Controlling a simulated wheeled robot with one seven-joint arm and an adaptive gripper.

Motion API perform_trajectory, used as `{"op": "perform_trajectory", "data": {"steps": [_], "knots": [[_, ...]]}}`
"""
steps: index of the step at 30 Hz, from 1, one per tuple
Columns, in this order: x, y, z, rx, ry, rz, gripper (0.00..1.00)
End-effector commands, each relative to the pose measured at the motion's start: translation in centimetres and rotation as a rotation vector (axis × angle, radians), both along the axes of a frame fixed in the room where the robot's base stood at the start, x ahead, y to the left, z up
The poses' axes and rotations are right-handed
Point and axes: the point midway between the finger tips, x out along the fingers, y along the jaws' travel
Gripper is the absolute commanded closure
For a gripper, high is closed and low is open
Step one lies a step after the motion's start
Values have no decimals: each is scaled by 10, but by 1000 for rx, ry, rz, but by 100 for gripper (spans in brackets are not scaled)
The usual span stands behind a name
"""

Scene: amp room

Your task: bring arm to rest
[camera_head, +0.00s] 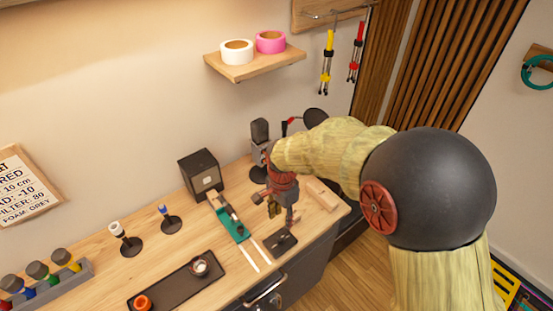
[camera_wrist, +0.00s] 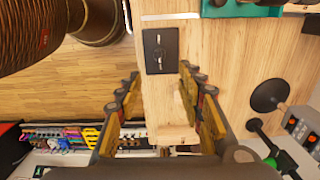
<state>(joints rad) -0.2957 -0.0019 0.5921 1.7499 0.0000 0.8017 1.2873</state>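My arm (camera_head: 335,145) reaches from the right side of the head view over the right end of the wooden workbench (camera_head: 308,228). My gripper (camera_head: 281,212) points down above the bench there. In the wrist view my gripper (camera_wrist: 160,75) has its two yellow-and-dark fingers spread well apart, with nothing held between them. Bare bench wood and the bench edge show in the gap. A small black plate (camera_wrist: 161,50) lies on the bench just past the fingertips; it also shows in the head view (camera_head: 280,243).
A teal tool (camera_head: 233,224) and a black box (camera_head: 201,174) stand left of my gripper. A dark microphone (camera_head: 260,132) is behind it, and a wooden block (camera_head: 322,193) lies to its right. A black tray (camera_head: 172,283) is at the front. A shelf (camera_head: 255,63) hangs above.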

Motion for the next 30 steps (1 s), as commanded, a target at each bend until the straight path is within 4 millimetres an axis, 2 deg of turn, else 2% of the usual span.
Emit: {"op": "perform_trajectory", "data": {"steps": [5, 9, 11, 14, 19, 24, 30], "knots": [[0, 0, 0, 0, 0, 17, 62], [-1, 0, 0, -1, 5, 141, 62], [-9, -3, -4, -4, 23, 232, 62], [-30, -9, -8, -5, 61, 404, 62], [-64, -26, 18, 4, 51, 688, 62], [-101, -56, 56, -6, -25, 929, 62], [-147, -91, 89, -64, -158, 1087, 62]]}}
